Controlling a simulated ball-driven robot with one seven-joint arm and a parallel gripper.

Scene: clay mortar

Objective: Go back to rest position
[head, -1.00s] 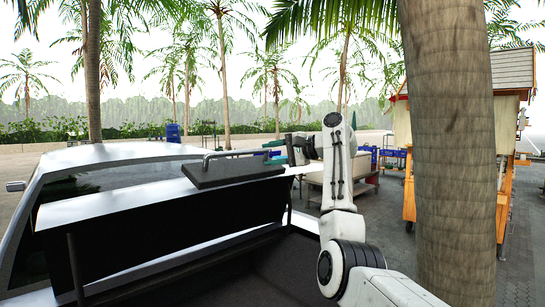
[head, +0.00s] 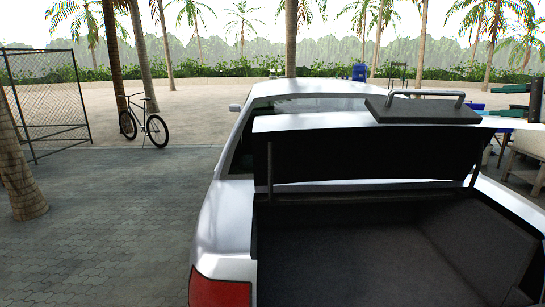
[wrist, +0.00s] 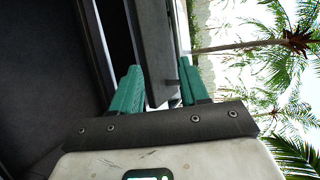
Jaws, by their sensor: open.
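My gripper (head: 500,101) shows at the right edge of the head view. Its two green fingers are apart, with nothing visibly held between them. It is to the right of the dark slab with a grey bar handle (head: 420,110) on the raised cover of the silver pickup (head: 225,215). In the wrist view the green fingers of my gripper (wrist: 157,78) are spread, with a dark panel (wrist: 155,40) showing beyond and between them. Most of my arm is outside the head view.
The pickup's open bed (head: 370,250) is ahead to the right, with its cover propped up on struts. A bicycle (head: 143,120) and a wire fence (head: 48,100) stand at left. A palm trunk (head: 15,165) is at the left edge. The paving (head: 120,240) left of the pickup is clear.

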